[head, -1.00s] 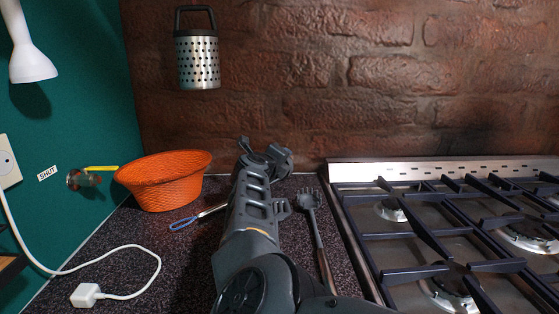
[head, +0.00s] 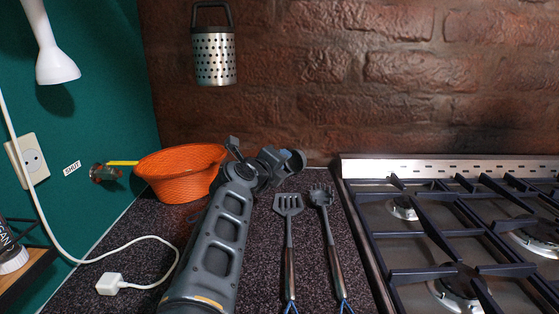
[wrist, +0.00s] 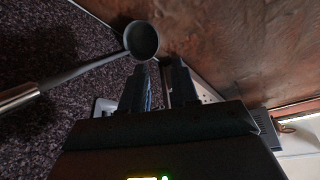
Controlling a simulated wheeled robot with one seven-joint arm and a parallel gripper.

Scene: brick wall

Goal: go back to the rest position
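My gripper (wrist: 159,80) shows in the wrist view with its two dark fingers apart and nothing between them.
A slotted spatula (head: 288,206) and a spaghetti server (head: 321,200) lie right of my arm. The gas stove (head: 440,230) is farther right. A white plug and cable (head: 110,284) lie at left. A perforated steel holder (head: 214,57) hangs on the brick wall.

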